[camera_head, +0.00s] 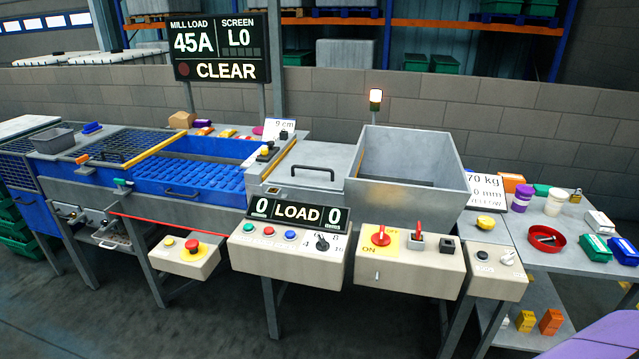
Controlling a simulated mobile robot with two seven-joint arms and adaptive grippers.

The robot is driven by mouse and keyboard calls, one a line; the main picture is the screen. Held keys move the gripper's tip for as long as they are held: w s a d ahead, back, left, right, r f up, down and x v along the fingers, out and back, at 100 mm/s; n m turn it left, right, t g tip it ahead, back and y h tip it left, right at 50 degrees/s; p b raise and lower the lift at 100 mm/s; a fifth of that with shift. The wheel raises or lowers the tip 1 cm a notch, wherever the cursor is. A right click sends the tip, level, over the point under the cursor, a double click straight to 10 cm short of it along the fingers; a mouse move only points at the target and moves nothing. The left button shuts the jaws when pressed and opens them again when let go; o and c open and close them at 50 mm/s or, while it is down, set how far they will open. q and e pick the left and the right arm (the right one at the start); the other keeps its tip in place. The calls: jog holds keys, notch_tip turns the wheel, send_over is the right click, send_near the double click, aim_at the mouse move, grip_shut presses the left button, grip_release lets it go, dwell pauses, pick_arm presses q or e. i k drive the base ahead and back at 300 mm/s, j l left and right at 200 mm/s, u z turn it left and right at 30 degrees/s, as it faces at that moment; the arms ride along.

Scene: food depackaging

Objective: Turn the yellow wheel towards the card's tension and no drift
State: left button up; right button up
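A small round yellow piece (485,222), which looks like the yellow wheel, sits at the left end of the right side table, below the card. The white card (485,188) stands behind it, right of the big hopper; I read "70 kg" and "0 mm", with its left part cut off by the hopper and a smaller last line unclear. Any marks on the wheel are too small to read. Neither of my grippers shows in this view.
The grey hopper (395,190) stands left of the card. Control boxes line the front: a LOAD panel (286,247), a red switch box (408,265) and a small knob box (495,272). The side table (570,238) holds a red dish (546,240) and several packages.

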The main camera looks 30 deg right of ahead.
aim_at(485, 222)
jog(key=z, duration=1.95)
